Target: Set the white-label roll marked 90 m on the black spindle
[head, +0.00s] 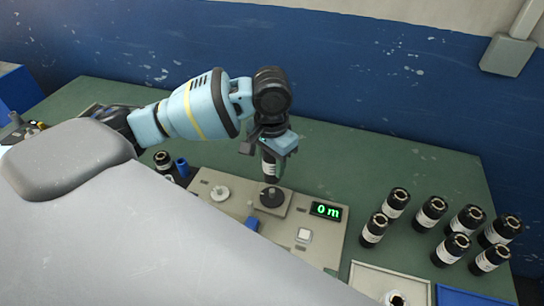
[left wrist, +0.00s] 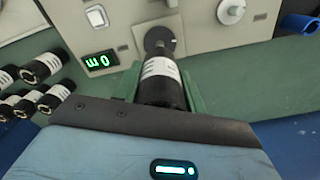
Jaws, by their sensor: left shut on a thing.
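My left gripper (head: 269,150) is shut on a black roll with a white label (head: 269,170). The roll hangs upright over the black spindle (head: 272,197) on the grey machine. In the left wrist view the roll (left wrist: 161,72) sits between the fingers, its far end close to the black spindle (left wrist: 159,42). I cannot tell whether they touch. The label's marking is too small to read. My right gripper is not in view.
Several black rolls (head: 430,212) stand at right. A pale tray (head: 362,278) and a blue tray (head: 452,297) lie at the front.

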